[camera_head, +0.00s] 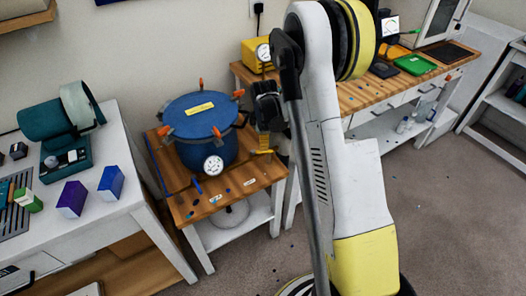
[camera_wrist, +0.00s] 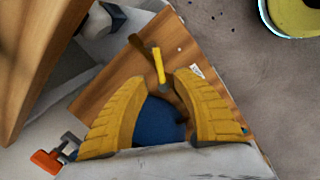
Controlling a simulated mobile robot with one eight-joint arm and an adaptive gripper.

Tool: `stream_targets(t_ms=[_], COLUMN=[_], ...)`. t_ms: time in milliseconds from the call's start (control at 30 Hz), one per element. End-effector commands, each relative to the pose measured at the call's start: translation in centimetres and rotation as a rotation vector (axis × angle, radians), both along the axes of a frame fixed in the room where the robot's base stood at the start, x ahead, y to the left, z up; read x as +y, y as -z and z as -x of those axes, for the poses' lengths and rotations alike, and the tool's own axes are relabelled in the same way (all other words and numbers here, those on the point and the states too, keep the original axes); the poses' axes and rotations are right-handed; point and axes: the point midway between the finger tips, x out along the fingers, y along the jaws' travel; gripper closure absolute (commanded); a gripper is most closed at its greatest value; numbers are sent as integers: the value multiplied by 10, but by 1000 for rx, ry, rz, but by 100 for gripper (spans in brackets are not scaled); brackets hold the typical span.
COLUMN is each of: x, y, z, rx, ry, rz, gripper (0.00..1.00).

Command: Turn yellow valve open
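The yellow valve handle (camera_wrist: 158,66) shows in the wrist view as a short yellow bar with a darker brownish piece beside it. It lies just beyond the fingertips, near the gap between them. My gripper (camera_wrist: 160,88) has two ribbed yellow fingers spread apart, with nothing visibly held between them. The blue pressure pot (camera_wrist: 160,122) shows in the gap. In the head view, the pot (camera_head: 203,125) stands on a wooden-topped stand, with orange clamps and a white gauge. My gripper (camera_head: 266,125) is at its right side; I cannot clearly separate the valve from the yellow fingers there.
The wooden stand top (camera_head: 222,200) holds small scattered bits. A white table (camera_head: 115,225) with a green machine (camera_head: 65,140) and purple and blue boxes is at left. A wooden bench (camera_head: 360,97) with a green tray (camera_head: 415,65) is behind. Floor at right is clear.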

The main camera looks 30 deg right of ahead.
Motion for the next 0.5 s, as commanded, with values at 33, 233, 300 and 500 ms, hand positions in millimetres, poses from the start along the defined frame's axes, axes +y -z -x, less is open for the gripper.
stream_targets(t_ms=[33,233,300,500], x=[-1,-4,-5,-6], y=[14,48,56,64], z=[-2,-8,-10,-11], rx=[0,-1,-1,-1], ry=[0,1,1,1], rz=[0,0,0,0], gripper=[67,67,67,67])
